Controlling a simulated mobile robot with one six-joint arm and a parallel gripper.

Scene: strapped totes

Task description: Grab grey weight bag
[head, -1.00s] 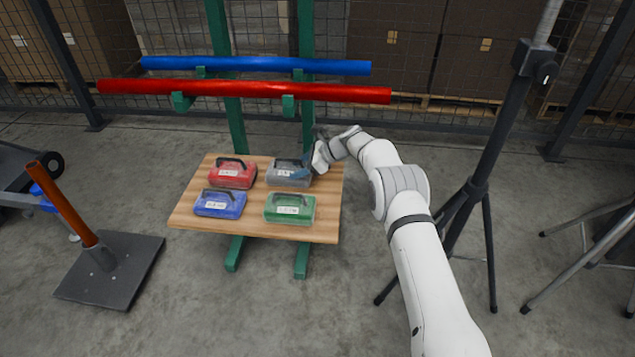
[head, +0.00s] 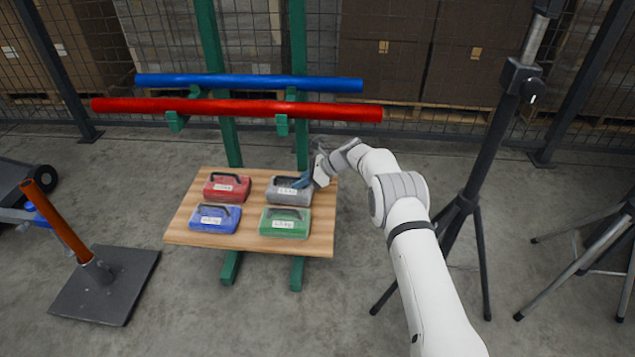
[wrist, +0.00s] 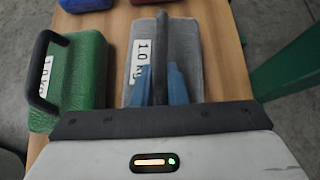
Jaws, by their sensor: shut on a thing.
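The grey weight bag (head: 289,191) lies at the back right of the wooden board in the head view, with a dark handle and a white label. It also shows in the wrist view (wrist: 190,50), its label reading 1.0 kg. My gripper (head: 303,181) reaches it from the right. In the wrist view, the blue fingers of my gripper (wrist: 162,86) are shut on the bag's dark handle, one on each side. The bag still appears to rest on the board.
A red bag (head: 227,187), a blue bag (head: 215,218) and a green bag (head: 285,222) share the wooden board (head: 180,235). Red (head: 240,107) and blue (head: 250,82) tubes lie on a green rack above the board. A black tripod stand (head: 490,150) is right of my arm.

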